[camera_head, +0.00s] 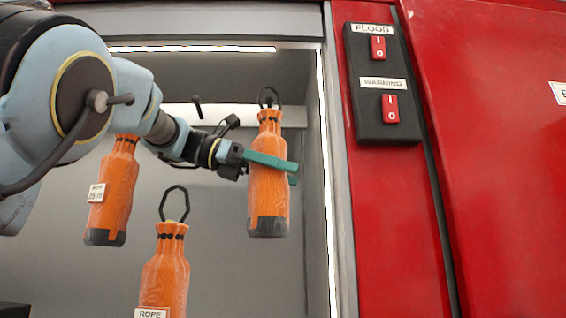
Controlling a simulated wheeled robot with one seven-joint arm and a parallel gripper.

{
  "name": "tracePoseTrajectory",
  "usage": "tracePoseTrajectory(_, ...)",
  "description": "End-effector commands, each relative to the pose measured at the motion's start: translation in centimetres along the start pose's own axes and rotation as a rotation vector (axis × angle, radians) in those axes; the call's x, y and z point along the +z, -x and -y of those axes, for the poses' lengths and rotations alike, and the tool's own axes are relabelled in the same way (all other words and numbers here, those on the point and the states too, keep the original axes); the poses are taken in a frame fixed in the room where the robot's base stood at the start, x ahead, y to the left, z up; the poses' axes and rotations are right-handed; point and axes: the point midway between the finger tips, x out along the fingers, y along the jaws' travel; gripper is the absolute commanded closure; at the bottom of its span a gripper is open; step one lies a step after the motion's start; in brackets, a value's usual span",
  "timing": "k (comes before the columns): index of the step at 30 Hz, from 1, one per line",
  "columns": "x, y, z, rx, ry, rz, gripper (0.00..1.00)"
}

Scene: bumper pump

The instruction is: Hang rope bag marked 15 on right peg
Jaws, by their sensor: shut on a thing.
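My gripper (295,174) has teal fingers and is shut on an orange rope bag (268,205) at the right of the open compartment. The bag hangs upright with a dark base and a dark loop (269,93) at its top. The loop stands in front of or just above the pale rail (237,115); I cannot tell whether it is around a peg. No number shows on this bag. One dark peg (197,107) sticks out of the rail left of the bag. The right peg is not clearly seen.
Another orange bag (120,185) with a small label hangs at the left, its top behind my arm. A third bag (168,270) with a loop stands lower, its ROPE label cut off. The compartment's right frame (333,190) and a switch panel (385,115) are close by.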

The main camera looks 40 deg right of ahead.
Motion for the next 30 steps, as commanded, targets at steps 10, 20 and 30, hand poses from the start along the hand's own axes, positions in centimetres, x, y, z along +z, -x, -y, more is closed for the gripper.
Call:
tracePoseTrajectory(10,0.3,0.2,-1.4,0.000,0.000,0.002,1.00)
tracePoseTrajectory(20,0.2,0.2,-2.6,0.001,-0.001,0.001,1.00)
tracePoseTrajectory(30,0.1,0.3,-3.9,0.000,-0.001,0.001,1.00)
